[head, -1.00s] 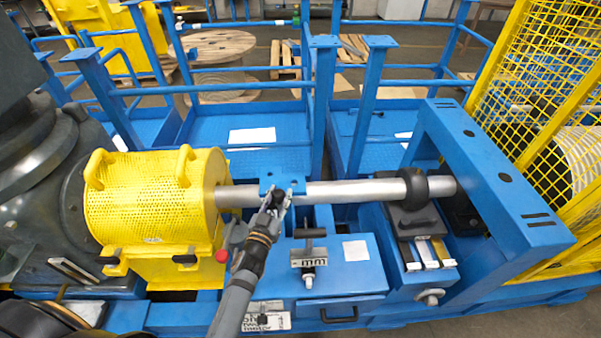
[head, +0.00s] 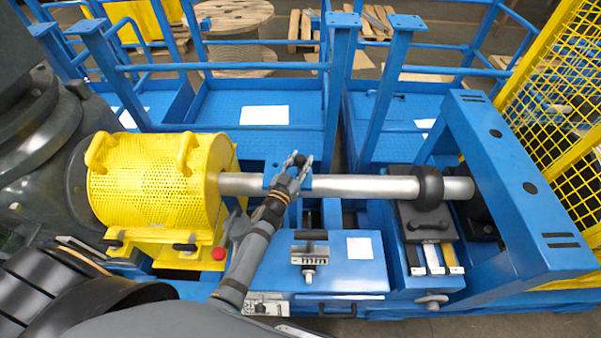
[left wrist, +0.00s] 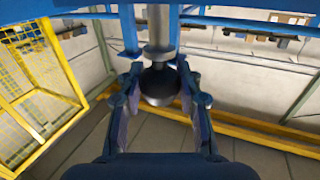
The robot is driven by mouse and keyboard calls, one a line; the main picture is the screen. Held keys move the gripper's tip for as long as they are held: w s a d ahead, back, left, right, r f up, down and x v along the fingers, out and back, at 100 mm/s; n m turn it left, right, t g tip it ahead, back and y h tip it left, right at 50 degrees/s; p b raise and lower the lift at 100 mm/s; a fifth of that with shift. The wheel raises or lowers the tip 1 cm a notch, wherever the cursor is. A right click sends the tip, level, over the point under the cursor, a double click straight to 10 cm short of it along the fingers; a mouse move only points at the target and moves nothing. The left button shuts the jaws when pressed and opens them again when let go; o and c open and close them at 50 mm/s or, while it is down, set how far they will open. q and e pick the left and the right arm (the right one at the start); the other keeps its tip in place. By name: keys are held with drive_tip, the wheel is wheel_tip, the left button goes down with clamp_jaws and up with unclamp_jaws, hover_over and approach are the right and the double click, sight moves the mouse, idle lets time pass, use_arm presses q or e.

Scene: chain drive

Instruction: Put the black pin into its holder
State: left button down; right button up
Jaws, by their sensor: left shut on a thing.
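The black pin shows as a small dark round knob (head: 299,160) at my left fingertips in the head view. In the left wrist view its dark ball head (left wrist: 161,87) sits between the two fingers, with a pale grey collar and shank beyond it. My left gripper (head: 293,166) is shut on the pin, in front of and over the steel shaft (head: 350,186). A blue bracket (head: 275,181) at the shaft is partly hidden behind the gripper. I cannot tell whether the shank touches the bracket. My right gripper is not in view.
A yellow perforated guard (head: 150,180) stands left of the gripper. A blue box with a black-handled clamp (head: 310,250) lies below. A black ring (head: 430,187) sits on the shaft, and a blue frame (head: 510,180) stands at the right. Blue posts (head: 338,80) rise behind the shaft.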

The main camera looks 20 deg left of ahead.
sight(299, 171)
use_arm(q)
drive_tip(key=f+b, duration=0.2)
drive_tip(key=f, duration=0.1)
drive_tip(key=shift+s, duration=0.2)
drive_tip(key=shift+f, duration=0.15)
drive_tip(key=shift+w, duration=0.1)
drive_tip(key=shift+f, duration=0.15)
drive_tip(key=c, duration=1.3)
unclamp_jaws()
drive_tip(key=o, duration=0.4)
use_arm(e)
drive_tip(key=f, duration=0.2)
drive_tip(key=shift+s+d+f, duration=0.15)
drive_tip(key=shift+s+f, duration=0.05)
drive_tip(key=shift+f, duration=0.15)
